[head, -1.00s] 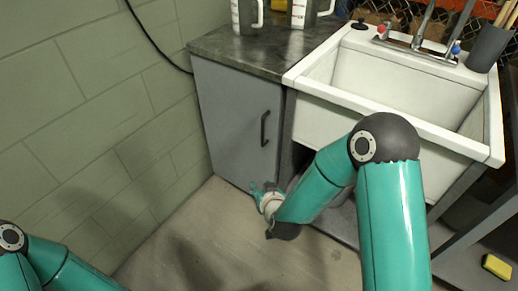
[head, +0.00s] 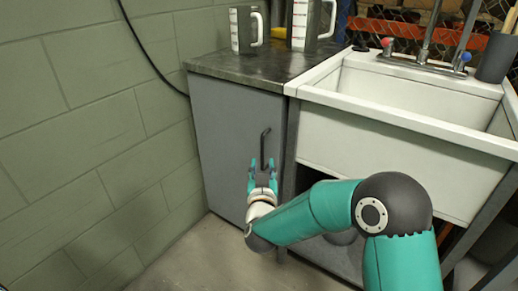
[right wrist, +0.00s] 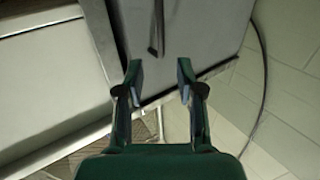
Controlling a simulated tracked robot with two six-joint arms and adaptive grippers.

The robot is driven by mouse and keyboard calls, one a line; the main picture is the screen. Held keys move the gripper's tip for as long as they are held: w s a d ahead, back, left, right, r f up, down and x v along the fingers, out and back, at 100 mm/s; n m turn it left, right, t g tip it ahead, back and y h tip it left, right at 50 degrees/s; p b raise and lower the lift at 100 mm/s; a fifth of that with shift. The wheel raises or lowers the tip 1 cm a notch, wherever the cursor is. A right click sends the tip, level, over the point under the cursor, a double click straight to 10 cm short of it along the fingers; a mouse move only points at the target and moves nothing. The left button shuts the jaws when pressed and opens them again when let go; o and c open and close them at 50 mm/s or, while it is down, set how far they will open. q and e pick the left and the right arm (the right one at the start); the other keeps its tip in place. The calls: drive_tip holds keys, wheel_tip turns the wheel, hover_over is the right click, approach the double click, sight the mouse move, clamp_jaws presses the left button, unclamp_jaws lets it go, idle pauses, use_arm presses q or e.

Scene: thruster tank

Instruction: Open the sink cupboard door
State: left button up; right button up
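The sink cupboard door (head: 225,150) is a flat grey panel left of the sink and looks shut. Its dark vertical bar handle (head: 265,146) is near the door's right edge. My right gripper (head: 262,164) is in front of the door at the handle's lower part, with fingers apart. In the right wrist view the gripper (right wrist: 159,70) is open and empty. The handle (right wrist: 156,28) shows ahead of the fingertips there, apart from them, in front of the door (right wrist: 190,35). My left gripper is not in view.
The white sink (head: 400,130) stands right of the cupboard, with an open space below it. The dark counter (head: 245,69) holds two measuring jugs (head: 245,30). A block wall (head: 90,130) is close on the left. Floor (head: 200,250) is clear in front.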

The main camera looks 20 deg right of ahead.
sight(263, 146)
drive_tip(key=b+x, duration=0.1)
drive_tip(key=x, duration=0.9)
drive_tip(key=shift+w+d+f, duration=0.1)
drive_tip(key=shift+w, duration=0.3)
clamp_jaws()
